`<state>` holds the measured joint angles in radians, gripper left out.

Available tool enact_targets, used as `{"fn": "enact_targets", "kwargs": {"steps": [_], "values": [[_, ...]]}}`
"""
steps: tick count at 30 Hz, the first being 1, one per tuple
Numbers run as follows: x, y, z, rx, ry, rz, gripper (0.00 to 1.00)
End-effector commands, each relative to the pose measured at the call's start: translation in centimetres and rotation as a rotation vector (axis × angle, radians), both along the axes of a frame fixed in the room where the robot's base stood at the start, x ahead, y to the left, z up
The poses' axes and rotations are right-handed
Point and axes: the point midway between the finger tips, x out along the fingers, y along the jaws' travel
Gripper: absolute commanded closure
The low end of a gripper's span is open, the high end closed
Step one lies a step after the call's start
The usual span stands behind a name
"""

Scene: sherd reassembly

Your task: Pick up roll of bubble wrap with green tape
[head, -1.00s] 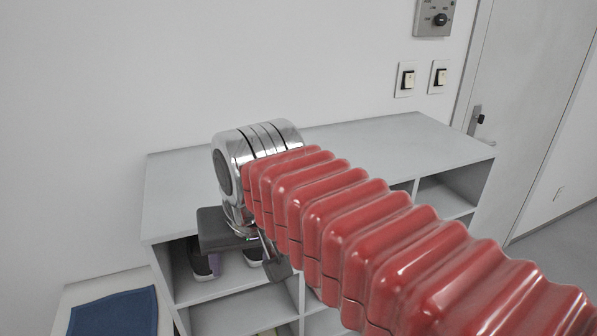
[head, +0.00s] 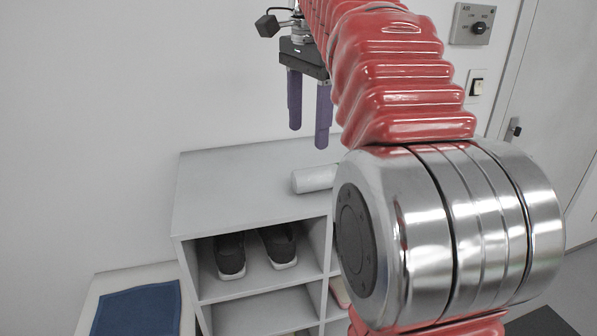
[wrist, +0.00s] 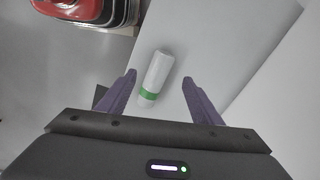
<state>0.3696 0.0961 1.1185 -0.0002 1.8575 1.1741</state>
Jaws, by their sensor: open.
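The roll of bubble wrap (wrist: 157,72) is a white cylinder with a green tape band near its lower end in the wrist view. It lies on top of the grey shelf unit; in the head view its white left part (head: 313,179) shows, the rest hidden behind my arm. My gripper (head: 309,138) is open and empty, its two purple fingers pointing down, above the shelf top and apart from the roll. In the wrist view the roll lies beyond and between the fingertips (wrist: 158,75).
The grey shelf unit (head: 215,190) has open compartments. A pair of dark shoes (head: 230,255) with white soles stands in the upper left one. A blue cloth (head: 137,310) lies on a lower surface at left. The wall with a switch (head: 476,87) is behind.

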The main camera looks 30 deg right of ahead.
Motion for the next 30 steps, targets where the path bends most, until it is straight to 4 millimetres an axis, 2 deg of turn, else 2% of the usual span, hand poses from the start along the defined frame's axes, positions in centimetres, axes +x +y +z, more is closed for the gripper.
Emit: {"fn": "enact_targets", "kwargs": {"steps": [3,9,22,30], "values": [[0.6,-1.9,0.8,0.017,0.030,-0.126,0.41],[0.7,-3.3,1.5,0.031,0.056,-0.241,0.41],[0.6,-3.4,1.4,0.032,0.059,-0.251,0.41],[0.6,-3.4,-0.3,0.033,0.062,-0.250,0.41]]}}
